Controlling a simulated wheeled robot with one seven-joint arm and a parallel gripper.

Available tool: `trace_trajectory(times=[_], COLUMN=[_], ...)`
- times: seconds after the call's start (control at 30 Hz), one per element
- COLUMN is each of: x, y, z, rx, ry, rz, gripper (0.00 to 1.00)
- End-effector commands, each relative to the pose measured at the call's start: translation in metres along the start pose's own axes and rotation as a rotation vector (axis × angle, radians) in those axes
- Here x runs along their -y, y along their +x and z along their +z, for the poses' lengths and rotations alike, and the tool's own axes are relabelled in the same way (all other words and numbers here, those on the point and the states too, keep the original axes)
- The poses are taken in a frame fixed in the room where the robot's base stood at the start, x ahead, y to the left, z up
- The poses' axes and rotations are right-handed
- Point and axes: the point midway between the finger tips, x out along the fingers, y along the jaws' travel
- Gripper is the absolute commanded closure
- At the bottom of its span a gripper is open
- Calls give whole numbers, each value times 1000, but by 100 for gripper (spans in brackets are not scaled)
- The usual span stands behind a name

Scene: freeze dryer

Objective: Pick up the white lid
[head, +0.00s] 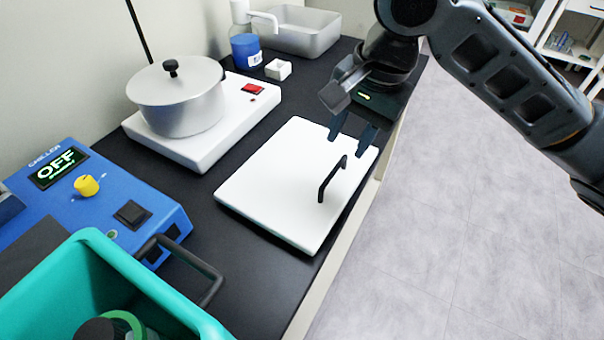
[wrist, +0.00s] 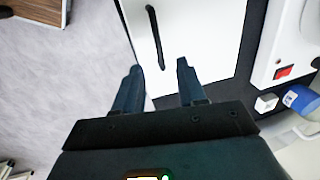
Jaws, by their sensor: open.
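The white lid (head: 277,184) is a flat rectangular panel lying on the black counter, with a dark bar handle (head: 332,178) standing up from it near its right side. My gripper (head: 353,125) is above the far right part of the lid, apart from the handle. Its two fingers are spread with nothing between them. In the wrist view the lid (wrist: 205,35) lies beyond the fingertips. The handle (wrist: 155,35) shows ahead of my gripper (wrist: 158,65), roughly in line with the gap between the fingers.
A silver pot (head: 180,100) stands on a white hotplate (head: 205,145) left of the lid. A blue chiller (head: 75,195) and a teal bin (head: 95,260) are at the front left. A blue-labelled bottle (head: 244,48), small white box (head: 278,69) and metal basin (head: 305,35) stand behind.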

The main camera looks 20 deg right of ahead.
Motion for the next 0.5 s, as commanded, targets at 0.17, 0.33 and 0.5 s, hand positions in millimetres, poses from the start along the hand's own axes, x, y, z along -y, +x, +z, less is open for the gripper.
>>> trace_trajectory(times=[0.17, 0.33, 0.5], x=[-1, -3, -2], y=[19, 43, 61], z=[-1, -1, 0], rx=[-1, 0, 0], ry=[0, 0, -1], rz=[0, 0, -2], gripper=[60, 60, 60])
